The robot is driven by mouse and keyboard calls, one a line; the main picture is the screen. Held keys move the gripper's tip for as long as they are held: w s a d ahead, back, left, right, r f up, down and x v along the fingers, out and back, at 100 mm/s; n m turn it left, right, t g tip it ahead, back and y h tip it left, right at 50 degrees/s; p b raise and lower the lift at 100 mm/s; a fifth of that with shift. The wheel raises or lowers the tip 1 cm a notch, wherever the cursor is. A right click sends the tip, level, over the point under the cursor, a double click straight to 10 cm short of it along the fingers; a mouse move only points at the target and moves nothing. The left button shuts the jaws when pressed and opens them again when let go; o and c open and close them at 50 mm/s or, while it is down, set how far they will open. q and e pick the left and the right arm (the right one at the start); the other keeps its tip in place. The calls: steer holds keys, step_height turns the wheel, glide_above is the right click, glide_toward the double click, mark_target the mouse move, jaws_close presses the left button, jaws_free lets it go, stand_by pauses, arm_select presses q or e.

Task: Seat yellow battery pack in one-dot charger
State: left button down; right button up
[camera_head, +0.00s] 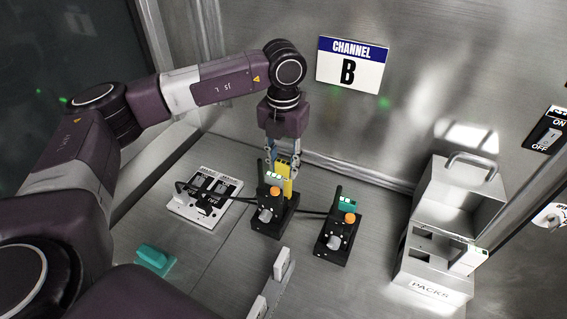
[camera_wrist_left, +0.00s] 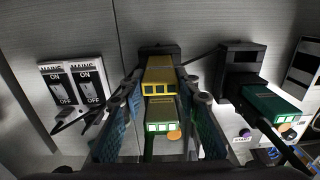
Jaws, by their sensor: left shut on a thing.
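The yellow battery pack (camera_head: 283,168) is upright between the fingers of my left gripper (camera_head: 281,160). The gripper is shut on it, at the rear of the left black charger unit (camera_head: 270,218). In the left wrist view, the yellow pack (camera_wrist_left: 159,75) lies between the fingers (camera_wrist_left: 158,112), just behind a green block with light windows (camera_wrist_left: 160,110). I cannot tell whether the pack is fully seated. A second black charger unit (camera_head: 337,240) stands to the right, with a similar green block (camera_head: 348,205). The dot marks are not readable. My right gripper is not in view.
A white panel with two mains switches (camera_head: 224,186) lies left of the units. A teal block (camera_head: 154,258) lies on the bench at front left. A metal packs holder (camera_head: 428,270) stands at right. The channel B sign (camera_head: 350,65) is on the wall.

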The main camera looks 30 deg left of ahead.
arm_select(q)
steer(key=shift+f, duration=0.3)
steer(key=c, duration=1.4)
jaws_free()
step_height(320, 180, up, 12)
steer(key=shift+r, duration=0.1)
steer(key=shift+f, duration=0.2)
